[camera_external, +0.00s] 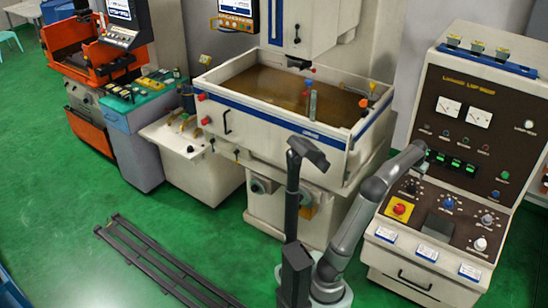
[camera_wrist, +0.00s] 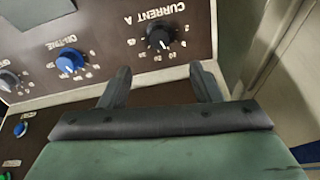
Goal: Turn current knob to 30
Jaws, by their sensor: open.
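The current knob (camera_wrist: 158,38) is black with a pale pointer mark, on a brown panel under the upside-down label "CURRENT A" in the wrist view. Its pointer seems to face lower right in that view; the exact number is too small to read. My gripper (camera_wrist: 160,70) is open and empty, its two dark fingers apart and pointing at the panel on either side of the knob's line, short of the knob. In the external view the current knob (camera_external: 411,187) is small, on the control cabinet's lower panel, and my gripper (camera_external: 424,158) is above it, near the green displays.
On the cabinet (camera_external: 470,130), a red emergency button (camera_external: 399,209) on yellow is close below the current knob. A machine tank (camera_external: 270,125) stands left of my arm.

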